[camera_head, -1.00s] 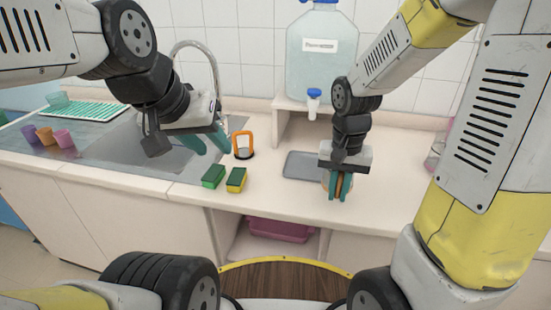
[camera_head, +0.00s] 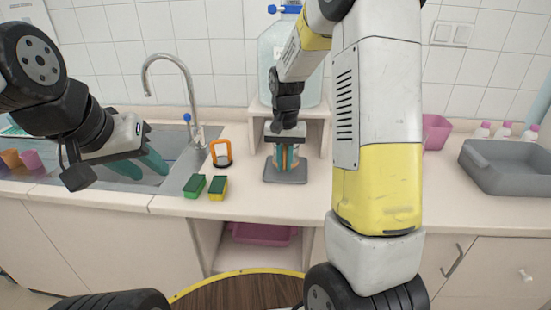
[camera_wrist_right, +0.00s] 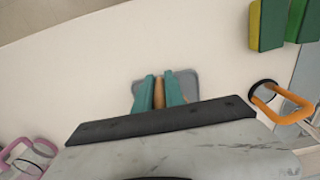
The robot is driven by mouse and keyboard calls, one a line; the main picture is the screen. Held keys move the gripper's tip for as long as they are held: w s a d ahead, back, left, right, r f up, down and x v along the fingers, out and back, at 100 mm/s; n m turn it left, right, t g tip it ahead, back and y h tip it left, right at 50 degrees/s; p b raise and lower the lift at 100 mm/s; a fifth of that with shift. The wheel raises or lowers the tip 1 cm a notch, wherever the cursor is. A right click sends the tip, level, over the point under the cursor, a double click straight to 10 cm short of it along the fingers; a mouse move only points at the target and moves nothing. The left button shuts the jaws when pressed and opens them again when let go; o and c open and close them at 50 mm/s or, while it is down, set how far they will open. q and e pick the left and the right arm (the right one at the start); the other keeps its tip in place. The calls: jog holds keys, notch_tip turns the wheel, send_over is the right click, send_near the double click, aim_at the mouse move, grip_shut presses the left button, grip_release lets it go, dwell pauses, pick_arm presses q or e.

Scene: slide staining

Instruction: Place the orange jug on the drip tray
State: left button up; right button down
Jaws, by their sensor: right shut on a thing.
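The jug (camera_head: 274,158) has a clear body and an orange-tan handle (camera_wrist_right: 159,94). My right gripper (camera_head: 286,166) is shut on the handle, and its teal fingers hide much of the jug. The jug is upright over the grey drip tray (camera_head: 298,178), below the dispenser; I cannot tell whether its base touches the tray. The tray also shows around the fingers in the right wrist view (camera_wrist_right: 190,84). My left gripper (camera_head: 142,168) is open and empty over the sink side, its teal fingers apart.
A piece with an orange loop handle (camera_head: 221,148) stands left of the tray. Two green-and-yellow sponges (camera_head: 194,186) lie in front of it. A clear water container (camera_head: 270,62) stands on a shelf behind the tray. A grey bin (camera_head: 510,170) is at the right.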

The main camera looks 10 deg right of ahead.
jog(key=shift+w+d, duration=0.25)
jog(key=shift+w, duration=0.45)
jog(key=shift+w+d, duration=0.2)
jog(key=shift+w, duration=0.5)
jog(key=shift+f, duration=1.7)
jog(key=shift+f, duration=0.2)
jog(key=c, duration=1.4)
grip_release()
